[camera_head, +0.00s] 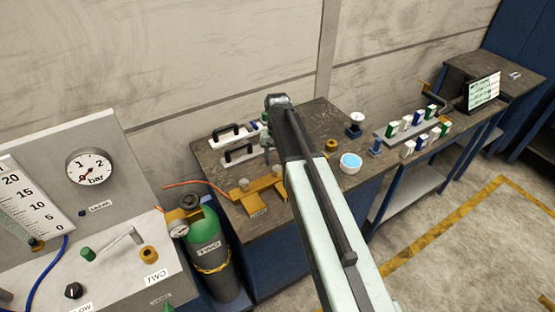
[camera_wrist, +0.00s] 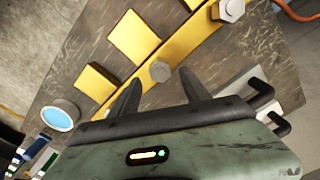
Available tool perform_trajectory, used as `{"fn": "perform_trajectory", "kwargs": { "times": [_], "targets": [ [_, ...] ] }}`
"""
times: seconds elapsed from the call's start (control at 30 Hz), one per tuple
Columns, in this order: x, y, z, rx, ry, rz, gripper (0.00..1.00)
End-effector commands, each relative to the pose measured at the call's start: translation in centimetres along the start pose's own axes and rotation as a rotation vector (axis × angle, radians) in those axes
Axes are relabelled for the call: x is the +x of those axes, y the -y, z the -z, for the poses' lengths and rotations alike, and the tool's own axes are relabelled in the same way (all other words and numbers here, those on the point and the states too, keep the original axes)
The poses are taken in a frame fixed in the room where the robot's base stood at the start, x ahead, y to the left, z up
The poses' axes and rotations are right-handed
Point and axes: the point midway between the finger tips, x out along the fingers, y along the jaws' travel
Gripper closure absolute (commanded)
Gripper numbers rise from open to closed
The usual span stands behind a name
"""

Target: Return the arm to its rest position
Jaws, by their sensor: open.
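My arm reaches forward from the bottom of the head view, its pale green link running up over the dark worktop (camera_head: 310,120). The arm bends down at its far end. My gripper (camera_wrist: 157,92) shows in the wrist view with its two dark fingers apart and nothing between them. It points toward a yellow bracket (camera_wrist: 135,38) with grey bolts on the worktop; I cannot tell the gap. In the head view the bracket (camera_head: 258,212) lies left of my arm, and the gripper is mostly hidden behind the arm.
White plates with black handles (camera_head: 239,154) lie at the back left. A bowl of blue liquid (camera_head: 350,163) stands right of my arm. Further right are a rack with small boxes (camera_head: 405,132) and a screen (camera_head: 483,91). A green cylinder (camera_head: 209,230) and gauge panel (camera_head: 110,160) stand left.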

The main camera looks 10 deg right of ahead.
Motion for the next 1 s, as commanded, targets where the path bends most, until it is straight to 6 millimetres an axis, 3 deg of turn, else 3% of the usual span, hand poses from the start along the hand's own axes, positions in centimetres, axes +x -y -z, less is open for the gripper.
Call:
{"fn": "perform_trajectory", "kwargs": {
  "times": [0.03,0.17,0.47,0.57,0.67,0.9,1.0],
  "targets": [
    [-2.0,0.0,0.0,0.000,0.000,0.000,0.45],
    [-3.4,0.0,0.1,0.001,0.000,0.000,0.45],
    [-3.2,0.0,0.1,0.001,0.000,0.000,0.45],
    [-2.3,-0.1,0.0,0.001,0.000,0.000,0.45],
    [-1.2,-0.8,-3.0,0.000,0.000,0.000,0.45],
    [0.3,-2.9,-12.0,-0.104,0.000,0.000,0.45],
    [0.2,-3.5,-14.3,-0.163,0.000,0.000,0.45]
  ]
}}
